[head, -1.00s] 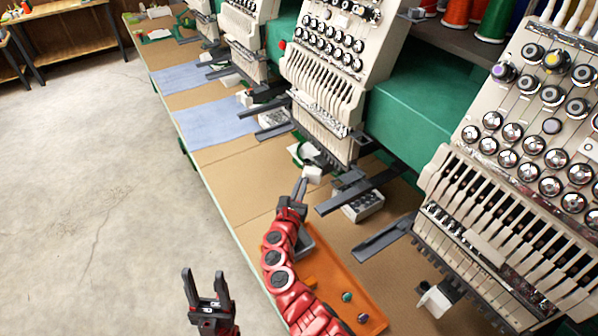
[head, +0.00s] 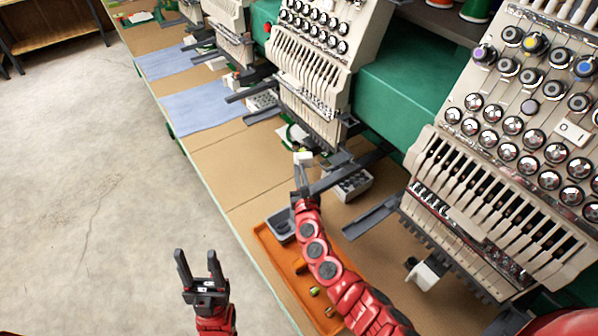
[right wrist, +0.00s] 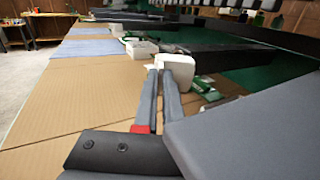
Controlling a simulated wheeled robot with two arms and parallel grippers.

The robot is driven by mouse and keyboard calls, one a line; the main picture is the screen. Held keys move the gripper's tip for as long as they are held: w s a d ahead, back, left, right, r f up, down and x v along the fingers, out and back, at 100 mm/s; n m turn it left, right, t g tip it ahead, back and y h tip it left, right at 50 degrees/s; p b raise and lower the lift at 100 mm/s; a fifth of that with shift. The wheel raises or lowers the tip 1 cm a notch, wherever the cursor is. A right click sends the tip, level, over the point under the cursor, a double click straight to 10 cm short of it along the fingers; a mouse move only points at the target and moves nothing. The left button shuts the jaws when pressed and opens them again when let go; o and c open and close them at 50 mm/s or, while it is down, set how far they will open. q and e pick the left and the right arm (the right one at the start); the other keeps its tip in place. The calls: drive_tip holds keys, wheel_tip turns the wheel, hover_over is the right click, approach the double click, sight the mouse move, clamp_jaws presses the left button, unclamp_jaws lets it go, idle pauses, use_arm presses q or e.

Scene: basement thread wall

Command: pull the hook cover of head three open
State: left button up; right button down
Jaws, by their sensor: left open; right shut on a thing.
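My right gripper (head: 300,172) is shut on a small white block-like part, the hook cover (head: 304,158), below the needle area of the middle embroidery head (head: 312,55). In the right wrist view, the two fingers (right wrist: 160,80) reach forward and their tips meet the white cover (right wrist: 178,64). How far the cover stands open cannot be told. My left gripper (head: 198,272) is open and empty, low over the floor left of the table.
Dark flat arms (head: 345,172) jut out close to the right gripper. An orange tray (head: 268,240) with a grey bin (head: 280,226) and small parts lies under my right arm. A nearer head (head: 510,160) stands at right. The floor at left is clear.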

drive_tip(key=c, duration=1)
unclamp_jaws()
drive_tip(key=s+d+p, duration=0.1)
drive_tip(key=s+p, duration=0.3)
drive_tip(key=s, duration=1.3)
drive_tip(key=shift+s+d, duration=0.15)
drive_tip(key=shift+d, duration=0.2)
